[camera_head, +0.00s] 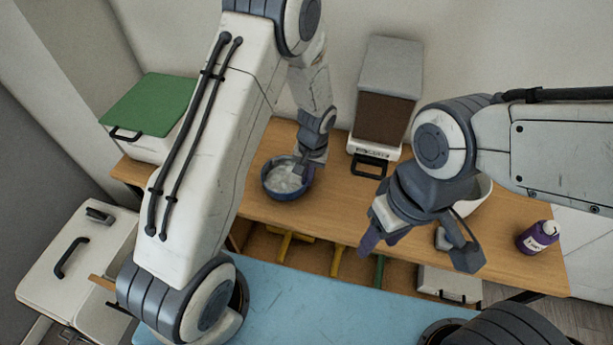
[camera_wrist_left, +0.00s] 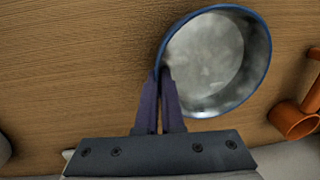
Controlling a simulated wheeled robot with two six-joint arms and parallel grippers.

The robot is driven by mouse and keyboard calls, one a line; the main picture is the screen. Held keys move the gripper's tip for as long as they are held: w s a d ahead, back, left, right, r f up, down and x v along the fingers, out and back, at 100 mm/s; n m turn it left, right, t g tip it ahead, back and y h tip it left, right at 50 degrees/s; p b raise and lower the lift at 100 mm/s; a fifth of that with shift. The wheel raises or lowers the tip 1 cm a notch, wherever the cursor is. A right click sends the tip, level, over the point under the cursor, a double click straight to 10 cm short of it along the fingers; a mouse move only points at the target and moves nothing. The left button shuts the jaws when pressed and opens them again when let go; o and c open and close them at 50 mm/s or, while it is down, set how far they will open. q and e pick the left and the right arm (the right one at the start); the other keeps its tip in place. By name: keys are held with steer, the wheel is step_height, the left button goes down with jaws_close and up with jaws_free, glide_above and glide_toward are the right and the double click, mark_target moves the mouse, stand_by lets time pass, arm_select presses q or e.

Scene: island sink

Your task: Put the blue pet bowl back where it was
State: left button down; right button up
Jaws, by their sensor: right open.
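The blue pet bowl (camera_head: 271,186) is on the wooden table left of its middle, with a blue outer wall and a pale grey inside. In the left wrist view the bowl (camera_wrist_left: 215,60) fills the upper right. My left gripper (camera_head: 303,172) is at the bowl's right side in the head view. In the wrist view its fingers (camera_wrist_left: 159,80) are close together with the bowl's rim between their tips. My right gripper (camera_head: 418,250) is open and empty over the right part of the table, with its fingers wide apart. Whether the bowl touches the table is hard to tell.
A food dispenser (camera_head: 388,85) stands at the back. A green-lidded box (camera_head: 152,104) stands at the left end. A white container (camera_head: 473,197) is partly hidden behind my right gripper; a purple bottle (camera_head: 538,237) stands right. An orange object (camera_wrist_left: 295,121) lies near the bowl.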

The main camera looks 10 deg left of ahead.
arm_select(q)
steer(key=shift+f, duration=0.15)
steer(key=c, duration=1.1)
jaws_free()
steer(key=shift+o, duration=0.2)
